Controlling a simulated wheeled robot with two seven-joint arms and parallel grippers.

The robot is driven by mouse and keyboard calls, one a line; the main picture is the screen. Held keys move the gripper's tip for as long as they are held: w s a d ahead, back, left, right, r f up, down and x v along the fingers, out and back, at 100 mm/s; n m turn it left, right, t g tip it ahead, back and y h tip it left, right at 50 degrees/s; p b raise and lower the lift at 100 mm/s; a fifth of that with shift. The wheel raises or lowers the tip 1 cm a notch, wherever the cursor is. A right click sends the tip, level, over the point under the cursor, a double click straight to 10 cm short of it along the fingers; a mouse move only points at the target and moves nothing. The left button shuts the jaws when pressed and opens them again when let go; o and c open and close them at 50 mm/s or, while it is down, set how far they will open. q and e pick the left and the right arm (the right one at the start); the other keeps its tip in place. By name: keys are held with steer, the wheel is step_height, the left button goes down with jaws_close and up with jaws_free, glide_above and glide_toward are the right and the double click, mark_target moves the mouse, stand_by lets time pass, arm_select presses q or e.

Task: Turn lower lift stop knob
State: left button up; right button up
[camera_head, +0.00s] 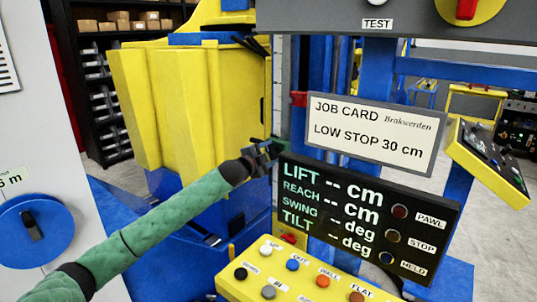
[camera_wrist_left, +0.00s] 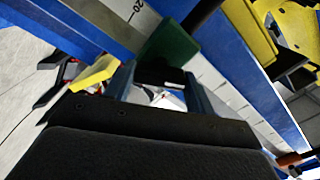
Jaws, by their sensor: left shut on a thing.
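My left gripper (camera_head: 268,150) reaches in from the left to the vertical scale column, just above the black display. It is shut on a dark knob (camera_wrist_left: 158,72), which shows between the two fingers (camera_wrist_left: 160,84) in the left wrist view. A green stop block (camera_wrist_left: 170,44) sits right beside the knob against the scale. Its edge also shows in the head view (camera_head: 280,146), partly hidden by the gripper. The scale (camera_wrist_left: 122,10) carries a "20" mark near the green block. A red stop (camera_head: 299,98) sits higher on the column. My right gripper is out of view.
The job card (camera_head: 372,133) reads "LOW STOP 30 cm". The display (camera_head: 360,215) shows dashes for lift, reach, swing and tilt. A yellow button panel (camera_head: 300,272) stands in front below it. A yellow machine body (camera_head: 190,100) stands behind my left forearm.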

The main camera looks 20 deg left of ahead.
arm_select(q)
steer(key=shift+r+m, duration=0.15)
steer(key=shift+m, duration=0.35)
steer(key=shift+m+p, duration=0.45)
steer(key=shift+m, duration=0.45)
steer(key=m+p, duration=0.2)
steer(key=m, duration=0.4)
steer(key=shift+m+p, duration=0.75)
steer(key=shift+m, duration=0.55)
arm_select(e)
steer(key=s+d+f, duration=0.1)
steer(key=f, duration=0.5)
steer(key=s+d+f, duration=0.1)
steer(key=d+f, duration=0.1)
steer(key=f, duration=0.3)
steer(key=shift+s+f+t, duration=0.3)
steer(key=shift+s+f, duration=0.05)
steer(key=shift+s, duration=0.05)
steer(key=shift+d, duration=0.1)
arm_select(q)
steer(key=o, duration=1)
steer(key=shift+f, duration=0.2)
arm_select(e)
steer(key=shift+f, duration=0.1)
